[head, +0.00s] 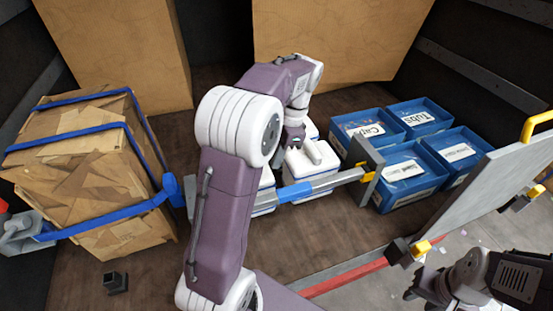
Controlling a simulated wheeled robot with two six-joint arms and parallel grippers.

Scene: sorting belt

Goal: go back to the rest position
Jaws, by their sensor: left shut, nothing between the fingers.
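My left gripper (293,140) hangs at the end of the purple and white arm across the middle of the view. It points down over the white boxes and is shut, with nothing held. A white box (307,166) with a grey handle-like top stands just beside and below it. My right gripper (424,287) is low at the right, dark and partly hidden by its own arm. I cannot tell whether its fingers are open or shut.
Several blue bins (408,196) with labels stand at the right. A grey and blue bar (320,184) crosses in front of the white boxes. A strapped carton stack (85,180) stands at the left. A grey panel (490,190) with yellow handles stands at the right.

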